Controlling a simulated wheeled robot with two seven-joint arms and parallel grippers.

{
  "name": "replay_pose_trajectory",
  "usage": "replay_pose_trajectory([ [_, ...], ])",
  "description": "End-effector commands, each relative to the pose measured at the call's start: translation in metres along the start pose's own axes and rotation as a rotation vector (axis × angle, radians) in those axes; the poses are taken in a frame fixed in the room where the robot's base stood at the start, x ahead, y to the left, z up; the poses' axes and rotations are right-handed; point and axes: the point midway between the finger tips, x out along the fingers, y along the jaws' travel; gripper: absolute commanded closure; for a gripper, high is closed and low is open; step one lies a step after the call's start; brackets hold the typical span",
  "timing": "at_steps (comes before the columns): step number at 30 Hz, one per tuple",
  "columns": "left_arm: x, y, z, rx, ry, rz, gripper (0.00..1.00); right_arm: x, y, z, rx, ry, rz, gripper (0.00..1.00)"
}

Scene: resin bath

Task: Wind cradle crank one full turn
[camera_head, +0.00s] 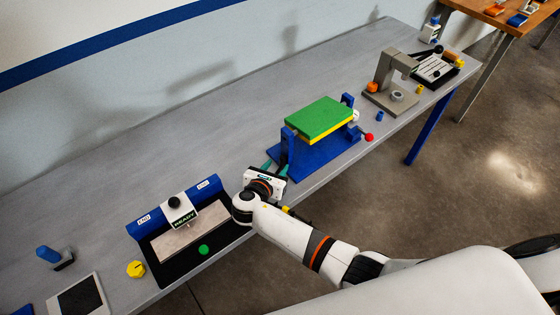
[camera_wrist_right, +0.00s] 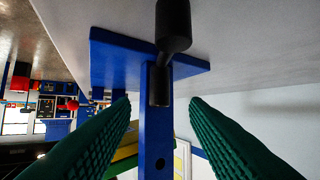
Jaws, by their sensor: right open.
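The cradle (camera_head: 310,160) is a blue base with two blue uprights carrying a green slab with a yellow layer below it. My right gripper (camera_head: 273,165) is at its left end, beside the near-left upright. In the right wrist view, the two green ridged fingers of the right gripper (camera_wrist_right: 160,115) are spread apart, with the blue upright (camera_wrist_right: 155,130) between them in the picture. A black crank handle (camera_wrist_right: 173,28) shows ahead of the fingers, joined to a black piece at the upright. No contact with the handle is visible. The crank is hidden in the head view. My left gripper is not in view.
A blue-backed station (camera_head: 203,185) marked READY, with a black tray, stands left of my gripper. A red ball knob (camera_head: 369,137) is at the cradle's right. A grey stand (camera_head: 386,75) is farther right. The bench's back strip (camera_head: 200,120) is clear.

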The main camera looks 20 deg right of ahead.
Motion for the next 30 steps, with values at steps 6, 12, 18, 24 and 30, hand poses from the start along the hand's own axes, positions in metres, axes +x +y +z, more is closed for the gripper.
replay_pose_trajectory([
  [6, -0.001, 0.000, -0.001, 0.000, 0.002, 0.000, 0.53, 0.030, 0.000, 0.000, 0.001, -0.001, 0.002, 0.59],
  [12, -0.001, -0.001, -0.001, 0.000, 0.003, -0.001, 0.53, 0.038, 0.001, 0.001, 0.002, -0.002, 0.000, 0.59],
  [18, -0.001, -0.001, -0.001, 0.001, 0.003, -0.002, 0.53, 0.038, 0.001, 0.001, 0.002, -0.002, 0.000, 0.59],
  [24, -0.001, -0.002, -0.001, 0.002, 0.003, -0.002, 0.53, 0.037, 0.000, 0.000, 0.002, -0.002, -0.002, 0.90],
  [30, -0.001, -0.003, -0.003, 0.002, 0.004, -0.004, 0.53, 0.037, -0.002, 0.000, 0.004, -0.002, -0.004, 1.00],
])
